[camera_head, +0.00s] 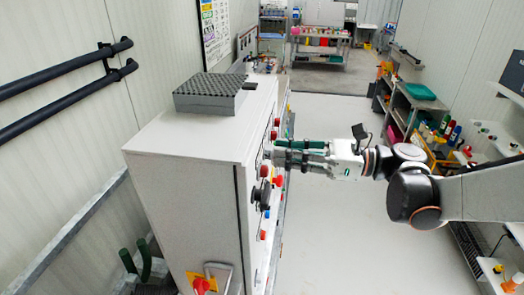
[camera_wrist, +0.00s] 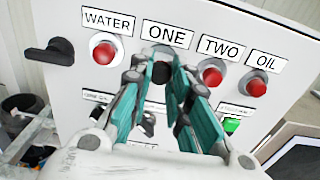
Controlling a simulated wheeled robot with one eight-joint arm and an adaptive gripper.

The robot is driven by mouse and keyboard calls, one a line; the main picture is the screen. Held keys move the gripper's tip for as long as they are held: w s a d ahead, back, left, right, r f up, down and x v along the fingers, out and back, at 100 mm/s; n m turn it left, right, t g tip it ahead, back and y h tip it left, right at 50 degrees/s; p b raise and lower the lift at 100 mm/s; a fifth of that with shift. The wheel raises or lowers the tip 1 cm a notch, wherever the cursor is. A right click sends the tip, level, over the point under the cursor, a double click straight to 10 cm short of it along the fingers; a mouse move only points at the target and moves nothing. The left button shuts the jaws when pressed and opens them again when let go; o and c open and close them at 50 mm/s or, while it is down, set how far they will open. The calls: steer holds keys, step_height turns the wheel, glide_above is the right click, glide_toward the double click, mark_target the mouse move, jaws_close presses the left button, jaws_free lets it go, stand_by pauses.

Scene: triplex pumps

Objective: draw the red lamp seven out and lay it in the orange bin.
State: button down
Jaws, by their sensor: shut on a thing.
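My gripper (camera_head: 278,157) reaches the front of the grey cabinet, and its green-padded fingers also show in the wrist view (camera_wrist: 166,72). The fingers are closed around a part under the label ONE (camera_wrist: 167,36); they hide it, and only some of its pale ring shows. Red lamps (camera_wrist: 103,50) stand under WATER, and under TWO (camera_wrist: 211,76) and OIL (camera_wrist: 256,88). No label reading seven is legible. An orange-yellow container (camera_head: 437,160) shows at the right in the head view; I cannot tell whether it is the orange bin.
The cabinet (camera_head: 195,140) carries a dark perforated block (camera_head: 209,94) on top. A black handle (camera_wrist: 52,52) juts out left of WATER. A green button (camera_wrist: 231,125) sits lower right. Shelves with bottles line the right; the floor (camera_head: 335,220) between is clear.

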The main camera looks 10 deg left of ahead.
steer(key=shift+w+d+b, duration=0.15)
steer(key=shift+d+b, duration=0.15)
steer(key=shift+d, duration=2.3)
